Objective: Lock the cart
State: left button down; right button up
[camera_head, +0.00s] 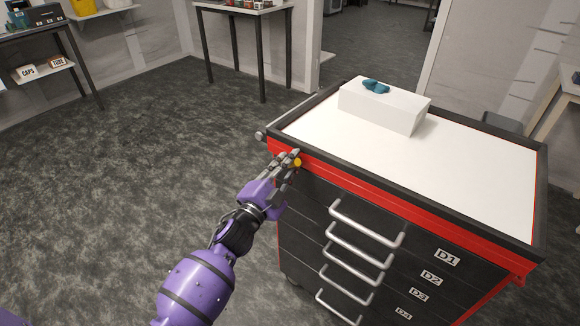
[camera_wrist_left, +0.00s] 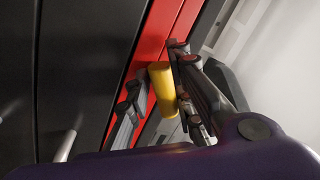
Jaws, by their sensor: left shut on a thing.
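The cart (camera_head: 390,208) is black and red with a white top and drawers labelled D1 to D4. A small yellow knob (camera_head: 297,163) sits on the red band near the cart's left front corner. In the left wrist view the knob is a yellow cylinder (camera_wrist_left: 162,88) against the red strip. My left gripper (camera_head: 291,160) is at that corner, its fingers on either side of the knob and shut on it. The fingers also show in the left wrist view (camera_wrist_left: 158,95). The drawers look closed. My right gripper is not in view.
A white box (camera_head: 384,108) with teal gloves (camera_head: 376,87) on it stands on the cart top. Silver drawer handles (camera_head: 366,228) stick out from the front. Grey floor (camera_head: 140,150) is clear left of the cart. Tables stand along the back wall.

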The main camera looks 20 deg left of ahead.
pick_arm(q)
jog(key=m+h+b, duration=0.1)
jog(key=m, duration=0.2)
jog(key=shift+f, duration=0.2)
jog(key=m+b, duration=0.1)
jog(key=m, duration=0.2)
jog(key=shift+a+m+h, duration=0.1)
jog(key=shift+m+h, duration=0.3)
jog(key=shift+r+m+h, duration=0.1)
jog(key=shift+m+h, duration=0.3)
jog(key=shift+m, duration=0.5)
jog(key=shift+b, duration=0.3)
jog(key=c, duration=1.5)
grip_release()
